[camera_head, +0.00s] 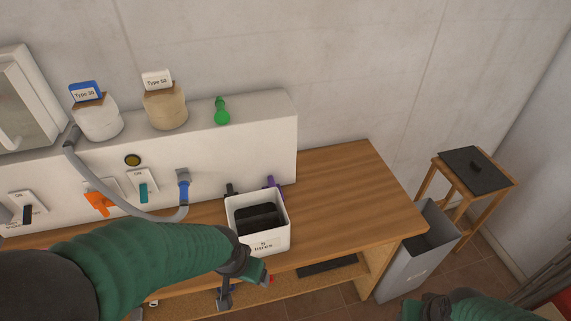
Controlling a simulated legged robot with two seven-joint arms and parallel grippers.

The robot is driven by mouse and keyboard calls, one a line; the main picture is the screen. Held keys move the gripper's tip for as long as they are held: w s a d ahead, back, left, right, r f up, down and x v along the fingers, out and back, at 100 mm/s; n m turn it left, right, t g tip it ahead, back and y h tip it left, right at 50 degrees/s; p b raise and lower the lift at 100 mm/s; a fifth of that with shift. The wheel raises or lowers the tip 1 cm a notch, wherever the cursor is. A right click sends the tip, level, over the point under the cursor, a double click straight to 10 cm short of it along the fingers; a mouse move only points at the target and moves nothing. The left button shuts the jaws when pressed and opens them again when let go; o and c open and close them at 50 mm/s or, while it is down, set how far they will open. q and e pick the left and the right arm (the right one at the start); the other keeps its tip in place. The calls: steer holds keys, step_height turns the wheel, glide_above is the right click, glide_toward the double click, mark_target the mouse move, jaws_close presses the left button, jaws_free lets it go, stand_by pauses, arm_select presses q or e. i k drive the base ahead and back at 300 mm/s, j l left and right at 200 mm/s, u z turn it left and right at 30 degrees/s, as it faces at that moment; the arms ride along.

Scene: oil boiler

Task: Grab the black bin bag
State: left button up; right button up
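Black folded material (262,218), which looks like bin bags, lies inside a white box (262,243) near the front edge of the wooden worktop. The label on the box is too small to read surely. My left arm reaches in from the left, and its gripper (254,274) is in front of the box's lower left corner, apart from the black material. Its fingers are too unclear to tell open from shut. My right gripper (428,306) is at the bottom edge, below the grey bin, partly cut off; its fingers are also unclear.
An open grey bin (412,270) stands right of the worktop (345,190). Beyond it, a wooden stool carries a dark flat square with a knob (476,167). A white boiler panel with switches, a hose and two jars (165,107) stands behind. The worktop's right part is clear.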

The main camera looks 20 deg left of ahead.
mark_target(262, 217)
steer(key=j+z, duration=0.4)
steer(key=k+j+z, duration=0.1)
steer(key=j+z, duration=0.3)
steer(key=j, duration=0.15)
steer(key=k+j+z, duration=0.1)
steer(key=j+z, duration=0.3)
